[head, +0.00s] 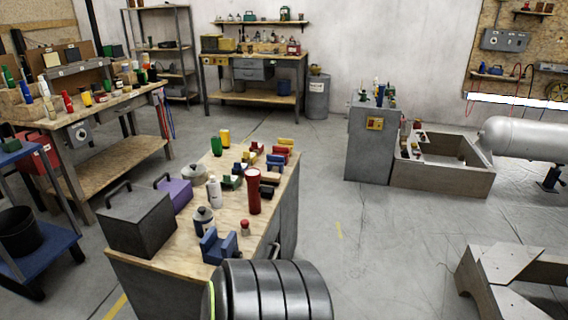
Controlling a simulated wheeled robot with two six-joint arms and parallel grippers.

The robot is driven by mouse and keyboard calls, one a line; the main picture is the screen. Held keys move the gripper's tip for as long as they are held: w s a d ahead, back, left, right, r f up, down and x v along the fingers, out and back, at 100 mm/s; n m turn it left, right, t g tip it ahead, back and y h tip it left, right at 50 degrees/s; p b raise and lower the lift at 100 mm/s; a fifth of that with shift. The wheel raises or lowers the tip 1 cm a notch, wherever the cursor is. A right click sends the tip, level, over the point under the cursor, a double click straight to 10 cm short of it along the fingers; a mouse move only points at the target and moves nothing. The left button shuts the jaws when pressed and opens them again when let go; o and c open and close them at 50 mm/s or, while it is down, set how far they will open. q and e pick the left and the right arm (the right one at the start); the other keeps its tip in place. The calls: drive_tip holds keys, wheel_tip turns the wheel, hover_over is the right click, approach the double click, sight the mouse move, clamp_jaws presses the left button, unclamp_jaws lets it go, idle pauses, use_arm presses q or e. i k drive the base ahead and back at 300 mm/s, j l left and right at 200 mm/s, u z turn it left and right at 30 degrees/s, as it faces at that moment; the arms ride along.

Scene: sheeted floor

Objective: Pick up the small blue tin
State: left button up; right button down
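I cannot single out the small blue tin for certain. On the near wooden-topped bench (160,262), a small blue item (275,160) sits among coloured blocks and tins toward the far right end. It is too small to tell whether it is a tin. A larger blue vise-like object (218,246) stands at the near end of the same bench. Neither of my grippers shows; only a dark rounded part of mine fills the bottom middle and hides part of the bench's front.
A dark toolbox (138,222), a purple box (174,192), a white bottle (214,191) and a tall red cylinder (253,192) crowd the near bench. A grey cabinet (368,145) and a concrete frame (440,178) stand right. Open floor (365,240) lies between.

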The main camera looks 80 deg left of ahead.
sight(201, 228)
drive_tip(key=u, duration=0.45)
drive_tip(key=k+u, duration=0.1)
drive_tip(key=u, duration=0.75)
drive_tip(key=k+u, duration=0.1)
drive_tip(key=u, duration=0.75)
drive_tip(key=k, duration=0.05)
